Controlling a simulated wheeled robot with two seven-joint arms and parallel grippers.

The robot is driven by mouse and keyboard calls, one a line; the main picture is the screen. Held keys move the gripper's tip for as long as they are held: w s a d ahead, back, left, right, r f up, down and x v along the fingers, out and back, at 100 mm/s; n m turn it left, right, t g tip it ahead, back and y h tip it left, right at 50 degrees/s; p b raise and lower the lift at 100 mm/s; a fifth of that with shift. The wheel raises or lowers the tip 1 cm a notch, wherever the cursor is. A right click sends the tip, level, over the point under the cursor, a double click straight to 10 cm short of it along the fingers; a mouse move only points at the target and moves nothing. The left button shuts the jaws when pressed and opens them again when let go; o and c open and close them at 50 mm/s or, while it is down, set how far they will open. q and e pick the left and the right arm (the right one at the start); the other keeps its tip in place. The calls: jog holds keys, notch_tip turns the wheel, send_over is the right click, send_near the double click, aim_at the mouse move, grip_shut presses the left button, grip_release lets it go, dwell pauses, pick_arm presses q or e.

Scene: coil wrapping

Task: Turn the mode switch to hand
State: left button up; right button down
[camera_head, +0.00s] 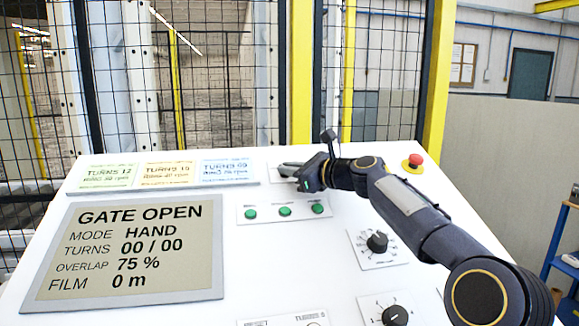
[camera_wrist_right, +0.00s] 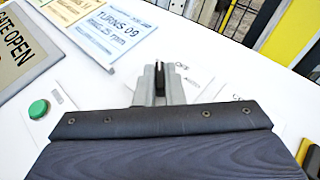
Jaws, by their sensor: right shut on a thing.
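My right gripper (camera_head: 285,170) reaches over the white control panel (camera_head: 130,296) from the right, at a small pale plate near the panel's far edge. In the right wrist view its fingers (camera_wrist_right: 160,85) are shut on a narrow dark knob (camera_wrist_right: 159,78), which I take for the mode switch. The fingers hide most of the knob and its position marks. The lettering on the plate (camera_wrist_right: 195,88) beside it is too small to read. The display (camera_head: 123,247) reads GATE OPEN and MODE HAND. My left gripper is not in view.
Several green buttons (camera_head: 285,211) sit just in front of the gripper. Recipe cards (camera_head: 229,171) lie to its left. A red emergency stop (camera_head: 415,160) is at the far right. Black dials (camera_head: 377,242) are nearer. A mesh fence with yellow posts (camera_head: 302,70) stands behind the panel.

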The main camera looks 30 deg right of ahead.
jog(key=shift+f+y, duration=0.3)
jog(key=shift+f, duration=0.2)
jog(key=c, duration=1.5)
grip_release()
jog(key=shift+w+r, duration=0.1)
jog(key=shift+r, duration=0.05)
jog(key=shift+d+r, duration=0.1)
jog(key=b+v, duration=0.1)
jog(key=v, duration=0.6)
jog(key=shift+s+d+r, duration=0.1)
jog(key=shift+s+d, duration=0.05)
jog(key=shift+s, duration=0.25)
